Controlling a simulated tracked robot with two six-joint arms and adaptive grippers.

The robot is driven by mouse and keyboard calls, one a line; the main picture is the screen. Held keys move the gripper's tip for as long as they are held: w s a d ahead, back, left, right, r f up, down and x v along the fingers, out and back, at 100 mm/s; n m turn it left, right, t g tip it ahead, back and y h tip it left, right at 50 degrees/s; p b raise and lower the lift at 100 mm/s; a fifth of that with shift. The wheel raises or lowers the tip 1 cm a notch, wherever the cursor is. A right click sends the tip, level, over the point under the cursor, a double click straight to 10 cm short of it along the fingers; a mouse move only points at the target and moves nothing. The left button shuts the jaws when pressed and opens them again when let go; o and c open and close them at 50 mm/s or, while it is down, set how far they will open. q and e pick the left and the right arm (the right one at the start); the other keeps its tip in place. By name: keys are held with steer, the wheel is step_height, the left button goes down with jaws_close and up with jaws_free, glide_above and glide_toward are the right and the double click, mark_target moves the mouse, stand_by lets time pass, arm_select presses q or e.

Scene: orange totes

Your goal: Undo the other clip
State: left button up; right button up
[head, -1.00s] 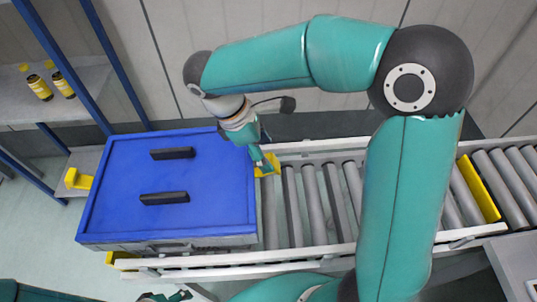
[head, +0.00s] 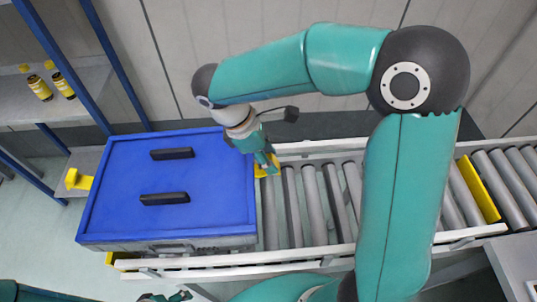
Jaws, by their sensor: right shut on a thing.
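A grey tote (head: 215,243) with a blue lid (head: 120,180) stands on the roller conveyor. The lid lies flat on it and has two black handles. A yellow clip (head: 260,172) is at the tote's right side. My right gripper (head: 270,166) reaches down from above and is shut on this clip, partly hiding it.
The conveyor rollers (head: 312,205) right of the tote are empty up to a yellow bar (head: 478,190). A blue-framed shelf (head: 75,85) with two yellow-capped bottles stands at the left. A wall runs behind the conveyor.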

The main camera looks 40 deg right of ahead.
steer(key=shift+w+a+r+h+p, duration=0.15)
steer(key=shift+a+r+h+p, duration=0.15)
steer(key=shift+p, duration=0.4)
steer(key=shift+w+f+g+h+p, duration=0.1)
steer(key=shift+g+h+p, duration=0.2)
steer(key=shift+g+p, duration=0.1)
steer(key=o, duration=1.2)
steer(key=shift+c, duration=0.2)
steer(key=shift+a, duration=0.1)
steer(key=v, duration=1.1)
steer(key=shift+w+a+r, duration=0.2)
steer(key=shift+r, duration=0.1)
